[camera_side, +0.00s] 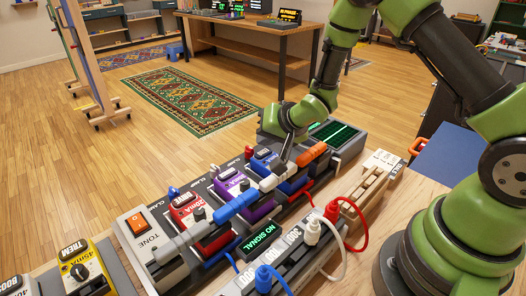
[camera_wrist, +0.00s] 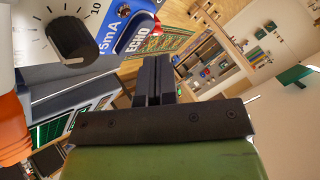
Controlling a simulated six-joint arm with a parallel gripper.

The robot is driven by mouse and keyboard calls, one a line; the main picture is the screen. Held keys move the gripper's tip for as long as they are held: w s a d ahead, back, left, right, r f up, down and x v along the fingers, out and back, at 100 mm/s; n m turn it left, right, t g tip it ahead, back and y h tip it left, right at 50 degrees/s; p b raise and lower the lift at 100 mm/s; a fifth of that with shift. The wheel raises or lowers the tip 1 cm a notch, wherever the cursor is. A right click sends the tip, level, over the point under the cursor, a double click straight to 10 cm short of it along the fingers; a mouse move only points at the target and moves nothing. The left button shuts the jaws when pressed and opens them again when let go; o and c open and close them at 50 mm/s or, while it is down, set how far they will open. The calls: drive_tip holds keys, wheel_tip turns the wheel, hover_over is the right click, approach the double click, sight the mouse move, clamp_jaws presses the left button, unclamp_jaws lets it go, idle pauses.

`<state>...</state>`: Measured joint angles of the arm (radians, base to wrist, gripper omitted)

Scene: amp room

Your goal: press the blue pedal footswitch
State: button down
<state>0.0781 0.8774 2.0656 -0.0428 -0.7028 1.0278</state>
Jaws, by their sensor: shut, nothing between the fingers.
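The blue pedal (camera_side: 262,158) sits in the far slot of a grey pedalboard, past the purple pedal (camera_side: 226,180) and the red pedal (camera_side: 184,207). In the wrist view a blue face lettered ECHO (camera_wrist: 128,28) shows at the upper left. My gripper (camera_side: 286,158) points down close beside the blue pedal in the side view, its thin dark fingers shut and empty. In the wrist view the fingers (camera_wrist: 153,68) lie together. I cannot make out the blue pedal's footswitch, or whether the fingertips touch anything.
Blue, white and orange clamp handles (camera_side: 238,205) lie along the board's near side. A NO SIGNAL display (camera_side: 259,240), plugs and looping red, white and blue cables (camera_side: 357,232) are in front. A yellow TREM pedal (camera_side: 82,268) stands at the lower left. A dial knob (camera_wrist: 68,40) is close to the wrist camera.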

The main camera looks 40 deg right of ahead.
sight(267, 152)
drive_tip(key=shift+f, duration=0.15)
drive_tip(key=shift+f, duration=0.3)
drive_tip(key=shift+f, duration=0.7)
idle(1.4)
drive_tip(key=shift+s+r, duration=0.3)
drive_tip(key=shift+r, duration=0.5)
drive_tip(key=shift+w, duration=0.1)
drive_tip(key=shift+r, duration=2.6)
